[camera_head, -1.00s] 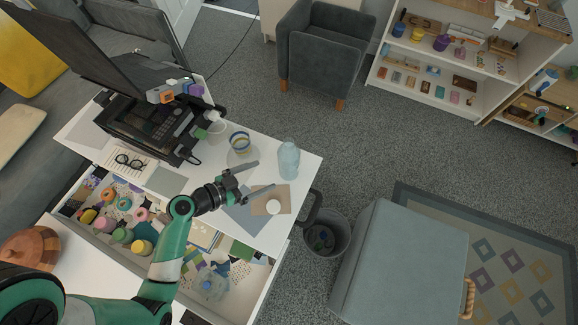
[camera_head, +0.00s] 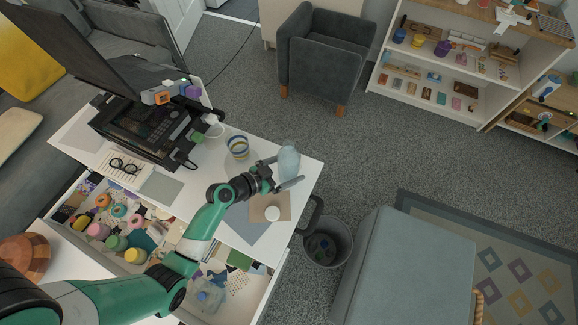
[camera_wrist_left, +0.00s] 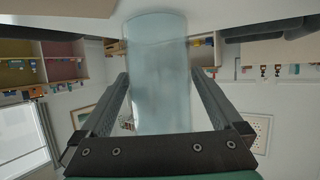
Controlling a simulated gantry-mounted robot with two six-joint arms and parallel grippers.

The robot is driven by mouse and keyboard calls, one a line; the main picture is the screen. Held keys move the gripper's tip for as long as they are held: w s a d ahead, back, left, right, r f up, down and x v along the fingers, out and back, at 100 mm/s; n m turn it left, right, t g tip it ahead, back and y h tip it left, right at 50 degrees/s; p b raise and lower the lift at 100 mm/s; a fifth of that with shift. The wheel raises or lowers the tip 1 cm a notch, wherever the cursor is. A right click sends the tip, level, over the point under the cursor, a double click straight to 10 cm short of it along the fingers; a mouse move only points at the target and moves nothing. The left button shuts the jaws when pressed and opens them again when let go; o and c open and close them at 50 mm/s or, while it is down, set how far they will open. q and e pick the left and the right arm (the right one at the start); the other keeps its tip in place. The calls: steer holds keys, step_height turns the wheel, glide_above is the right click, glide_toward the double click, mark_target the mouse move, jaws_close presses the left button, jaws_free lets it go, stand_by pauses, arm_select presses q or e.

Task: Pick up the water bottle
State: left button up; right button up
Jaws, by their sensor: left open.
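The water bottle (camera_head: 289,163) is pale blue and translucent. It stands upright near the far right corner of the white table in the head view. My left gripper (camera_head: 284,173) is open, with one finger on each side of the bottle. In the left wrist view the bottle (camera_wrist_left: 160,75) fills the space between the two dark fingers (camera_wrist_left: 160,100). Small gaps show between bottle and fingers, so it is not clamped. My right gripper is in neither view.
A striped cup (camera_head: 238,147) and a small white round item (camera_head: 272,214) on brown paper are near my arm. A grey bin (camera_head: 327,242) stands beside the table. An open drawer (camera_head: 262,290) holds craft clutter. A printer (camera_head: 150,130) sits at the left.

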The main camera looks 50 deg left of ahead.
mark_target(293, 164)
arm_select(q)
jaws_close()
stand_by(0.5)
steer(key=shift+r, duration=0.2)
steer(key=shift+r+p, duration=0.8)
steer(key=shift+r, duration=0.25)
steer(key=s+r+p, duration=0.1)
steer(key=r, duration=0.1)
steer(key=s+d+r+p, duration=0.1)
steer(key=r, duration=0.1)
steer(key=s+d+r+p, duration=0.1)
steer(key=s+r+p, duration=0.1)
steer(key=shift+s+d+r, duration=0.1)
steer(key=shift+d+r, duration=0.15)
steer(key=shift+r, duration=0.15)
steer(key=s+d+r+p, duration=0.2)
steer(key=s+d+r, duration=0.1)
steer(key=s, duration=0.5)
steer(key=shift+d+r+p, duration=0.35)
steer(key=shift+d, duration=0.35)
